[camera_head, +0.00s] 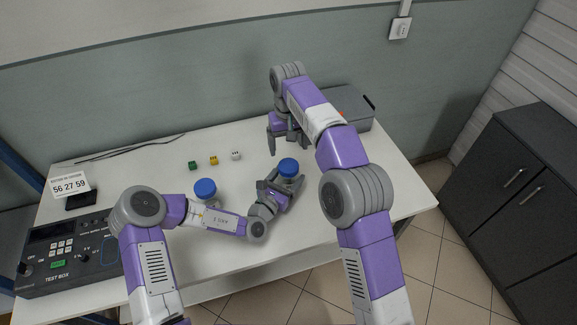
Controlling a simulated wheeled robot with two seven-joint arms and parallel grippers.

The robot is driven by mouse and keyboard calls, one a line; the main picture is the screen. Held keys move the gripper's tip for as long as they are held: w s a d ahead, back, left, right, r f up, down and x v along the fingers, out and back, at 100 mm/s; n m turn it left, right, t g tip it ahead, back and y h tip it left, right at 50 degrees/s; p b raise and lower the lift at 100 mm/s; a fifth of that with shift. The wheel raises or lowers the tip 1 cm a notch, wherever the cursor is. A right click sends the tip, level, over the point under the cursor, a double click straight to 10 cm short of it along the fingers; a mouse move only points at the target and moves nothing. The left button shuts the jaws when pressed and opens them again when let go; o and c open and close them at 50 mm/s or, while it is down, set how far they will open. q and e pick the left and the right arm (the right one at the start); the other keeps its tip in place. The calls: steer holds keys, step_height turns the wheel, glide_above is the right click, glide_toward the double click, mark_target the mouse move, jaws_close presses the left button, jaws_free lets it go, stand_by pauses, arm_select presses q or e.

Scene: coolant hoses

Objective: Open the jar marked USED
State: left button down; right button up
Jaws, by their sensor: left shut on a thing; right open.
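A jar with a blue lid (288,166) stands on the white table right of centre, its lid in place. My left gripper (283,182) is shut on this jar's body below the lid. A second jar with a blue lid (205,188) stands to the left, its lower part hidden behind my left arm. I cannot read a USED mark on either jar from here. My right gripper (286,146) is open and empty, pointing down just behind the held jar and apart from its lid.
Green (193,165), yellow (214,160) and white (236,155) small cubes lie behind the jars. A grey case (345,104) is at the back right.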

mark_target(288, 165)
steer(key=m, duration=0.6)
steer(key=shift+s+f+m, duration=0.1)
steer(key=shift+f+m, duration=0.15)
steer(key=shift+m, duration=0.05)
steer(key=m, duration=0.7)
steer(key=shift+m, duration=0.4)
steer(key=m, duration=1.1)
steer(key=shift+r+m, duration=0.1)
steer(key=shift+m, duration=0.2)
steer(key=m, duration=0.4)
steer(key=shift+r+m, duration=0.15)
steer(key=shift+m, duration=0.15)
steer(key=shift+f, duration=4)
